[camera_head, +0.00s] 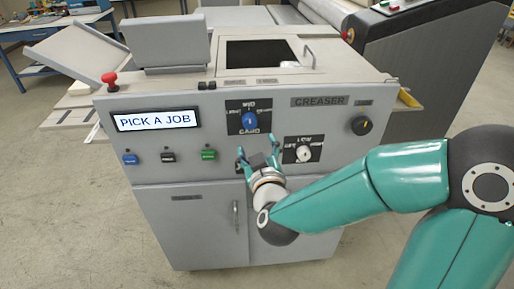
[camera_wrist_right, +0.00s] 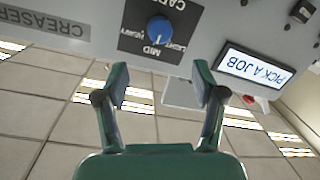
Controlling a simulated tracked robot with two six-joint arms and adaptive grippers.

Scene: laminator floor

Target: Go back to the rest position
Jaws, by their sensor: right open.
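My right gripper (camera_head: 258,158) is open and empty in front of the creaser's (camera_head: 180,160) grey front panel, just below the blue knob (camera_head: 249,119). In the right wrist view its two fingers (camera_wrist_right: 160,88) stand apart with nothing between them. The blue knob also shows in the right wrist view (camera_wrist_right: 160,30), beyond the fingers and apart from them. A white knob (camera_head: 303,153) sits to the right of the gripper. The display (camera_head: 155,121) reads "PICK A JOB". My left gripper is not in view.
Blue, black and green buttons (camera_head: 208,154) line the panel below the display. A red emergency stop (camera_head: 110,80) stands at the upper left and a dark knob (camera_head: 361,125) at the right. A large dark machine (camera_head: 420,70) stands behind right. Open floor (camera_head: 60,200) lies at left.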

